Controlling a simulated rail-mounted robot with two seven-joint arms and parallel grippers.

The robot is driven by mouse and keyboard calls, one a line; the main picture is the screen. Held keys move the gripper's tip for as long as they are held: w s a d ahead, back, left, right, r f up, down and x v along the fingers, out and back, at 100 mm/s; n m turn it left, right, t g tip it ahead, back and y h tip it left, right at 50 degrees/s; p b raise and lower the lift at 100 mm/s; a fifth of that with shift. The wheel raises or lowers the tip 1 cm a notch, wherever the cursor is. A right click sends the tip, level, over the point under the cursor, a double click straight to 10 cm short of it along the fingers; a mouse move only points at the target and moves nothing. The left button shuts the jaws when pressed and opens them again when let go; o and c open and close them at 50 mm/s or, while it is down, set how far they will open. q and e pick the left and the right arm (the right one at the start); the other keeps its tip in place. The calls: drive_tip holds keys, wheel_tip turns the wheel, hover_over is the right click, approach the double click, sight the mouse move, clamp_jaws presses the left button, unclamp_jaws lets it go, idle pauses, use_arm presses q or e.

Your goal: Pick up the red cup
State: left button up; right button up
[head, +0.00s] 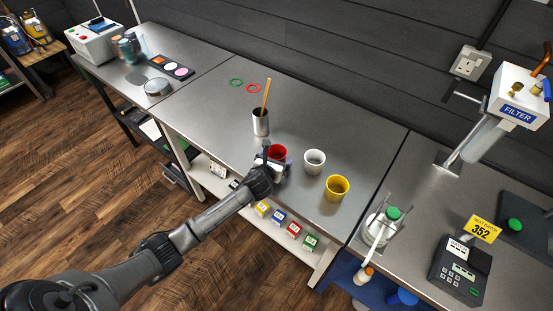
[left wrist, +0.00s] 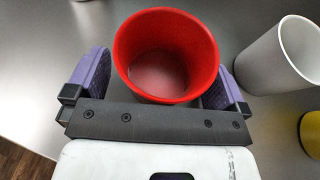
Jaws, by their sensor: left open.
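The red cup (head: 277,152) stands on the metal table, partly hidden behind my left gripper (head: 270,160) in the head view. In the left wrist view the red cup (left wrist: 166,55) sits upright and empty between the two purple-padded fingers of my left gripper (left wrist: 158,85). The fingers are open, one on each side of the cup, with a small gap visible at the left finger. Whether the right finger touches the cup is hard to tell. My right gripper is in neither view.
A white cup (head: 314,161) stands close to the right of the red cup, and a yellow cup (head: 337,187) beyond it. A metal holder (head: 261,124) with a wooden stick stands behind. Green (head: 236,82) and red (head: 253,88) rings lie farther back. Small coloured boxes (head: 278,217) sit on the lower shelf.

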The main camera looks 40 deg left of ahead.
sight(279, 147)
use_arm(q)
drive_tip(key=c, duration=1)
drive_tip(key=shift+r, duration=0.15)
drive_tip(key=shift+c, duration=0.2)
drive_tip(key=shift+r, duration=1)
drive_tip(key=shift+r+p, duration=0.3)
drive_tip(key=shift+r, duration=0.55)
drive_tip(key=d+r, duration=0.7)
drive_tip(key=d, duration=0.4)
drive_tip(key=shift+s+d, duration=0.2)
drive_tip(key=shift+s, duration=0.2)
drive_tip(key=shift+d, duration=0.15)
